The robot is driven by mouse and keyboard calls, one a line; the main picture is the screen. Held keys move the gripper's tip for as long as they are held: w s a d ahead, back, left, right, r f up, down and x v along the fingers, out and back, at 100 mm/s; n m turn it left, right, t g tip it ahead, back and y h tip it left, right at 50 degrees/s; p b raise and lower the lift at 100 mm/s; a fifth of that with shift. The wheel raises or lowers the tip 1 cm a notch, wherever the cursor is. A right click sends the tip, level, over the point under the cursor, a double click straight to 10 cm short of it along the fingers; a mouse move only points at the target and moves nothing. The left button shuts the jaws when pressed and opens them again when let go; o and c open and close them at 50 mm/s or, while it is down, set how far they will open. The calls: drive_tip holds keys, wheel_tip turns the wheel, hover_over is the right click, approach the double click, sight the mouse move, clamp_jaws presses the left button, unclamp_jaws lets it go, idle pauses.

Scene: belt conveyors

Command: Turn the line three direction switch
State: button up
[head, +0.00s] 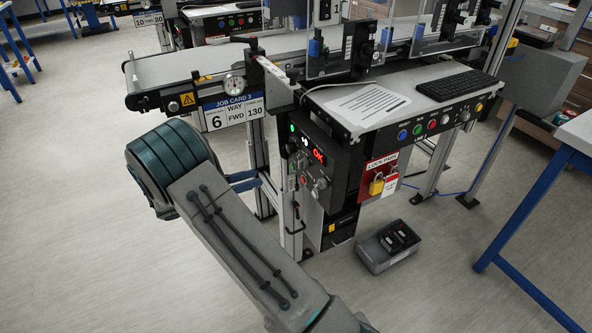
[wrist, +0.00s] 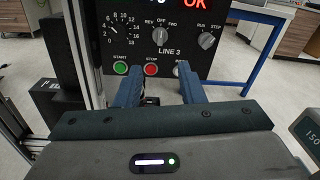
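The line three direction switch (wrist: 160,36) is a grey knob marked REV, OFF and FWD on the black panel labelled LINE 3. Its grip stands about upright, toward OFF. My gripper (wrist: 160,88) shows in the wrist view with its two blue fingers apart and nothing held. The fingers are below the switch in the picture, level with the green START (wrist: 120,68) and red STOP (wrist: 151,69) buttons, and the knob is not between them. In the head view the black control box (head: 318,165) hangs under the conveyor; my gripper is hidden there.
A numbered dial (wrist: 117,32) is left of the switch, and a RUN/STEP selector (wrist: 207,40) is right. A job card (head: 233,112) reads 6, FWD, 130. A red lock plate (head: 379,176) with a padlock hangs beside the box.

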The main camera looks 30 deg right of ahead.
sight(303, 164)
drive_tip(key=d+b, duration=0.1)
drive_tip(key=d, duration=1.2)
drive_tip(key=shift+s+d, duration=0.2)
drive_tip(key=shift+d, duration=0.15)
drive_tip(key=c, duration=0.7)
